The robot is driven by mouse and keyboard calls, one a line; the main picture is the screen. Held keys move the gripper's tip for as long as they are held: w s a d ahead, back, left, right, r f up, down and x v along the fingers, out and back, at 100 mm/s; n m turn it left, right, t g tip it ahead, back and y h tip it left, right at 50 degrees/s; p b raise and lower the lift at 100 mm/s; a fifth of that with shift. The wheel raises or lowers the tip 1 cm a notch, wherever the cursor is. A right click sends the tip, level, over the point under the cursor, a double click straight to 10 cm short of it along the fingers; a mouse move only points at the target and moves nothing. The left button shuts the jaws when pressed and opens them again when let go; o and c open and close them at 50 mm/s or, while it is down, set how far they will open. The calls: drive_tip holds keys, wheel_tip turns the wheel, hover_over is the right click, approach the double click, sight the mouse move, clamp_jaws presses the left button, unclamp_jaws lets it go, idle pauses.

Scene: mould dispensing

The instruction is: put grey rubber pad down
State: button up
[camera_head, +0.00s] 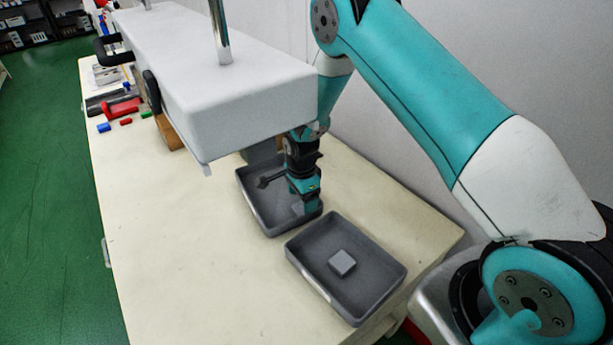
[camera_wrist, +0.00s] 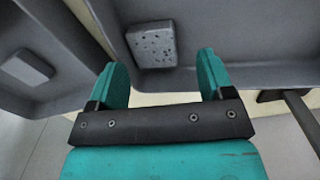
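My gripper (camera_head: 304,200) reaches down into the far grey tray (camera_head: 247,197). In the wrist view its two teal fingers (camera_wrist: 162,66) are spread wide, with nothing held between them. A grey speckled pad (camera_wrist: 153,45) lies in that tray just beyond the fingertips, between their lines and apart from both. In the head view the gripper mostly hides this pad. A second, plain grey block (camera_head: 342,263) lies in the near tray (camera_head: 296,262); it also shows in the wrist view (camera_wrist: 27,67). I cannot tell for certain which is the rubber one.
A white machine housing (camera_head: 228,105) overhangs the table to the left and behind. Red (camera_head: 122,109) and blue small parts lie at the table's far end. The left front tabletop (camera_head: 180,240) is clear.

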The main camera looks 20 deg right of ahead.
drive_tip(key=shift+w+a+r, duration=0.1)
drive_tip(key=shift+w+r, duration=0.65)
drive_tip(key=shift+r, duration=0.2)
wheel_tip(320, 180, up, 7)
drive_tip(key=s, duration=0.2)
drive_tip(key=shift+f, duration=0.15)
drive_tip(key=shift+s, duration=0.15)
idle(1.1)
